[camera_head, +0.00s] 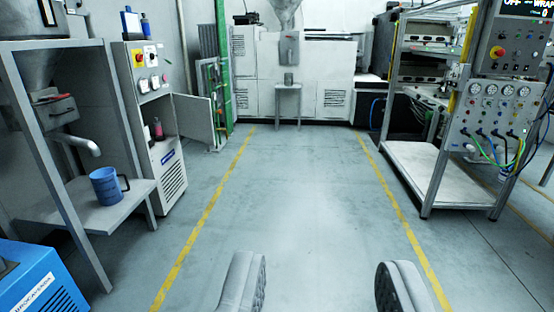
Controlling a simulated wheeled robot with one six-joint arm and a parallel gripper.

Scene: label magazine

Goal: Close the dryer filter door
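The dryer (172,172) is a white and grey cabinet at the left, with a control panel of knobs and a red button on its upper front. A flat whitish door panel (193,121) stands out to the right of it, swung open. It seems to be the filter door; its hinge is not clear from here. An open recess in the cabinet front shows a small reddish bottle (157,129). My gripper (322,284) is open and empty at the bottom of the view, its two padded fingers wide apart, well away from the door.
A metal stand (82,215) with a blue mug (105,186) is at the near left, above a blue machine (40,282). A metal frame (430,175) with gauges stands at the right. The floor (300,200) between the yellow lines is clear.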

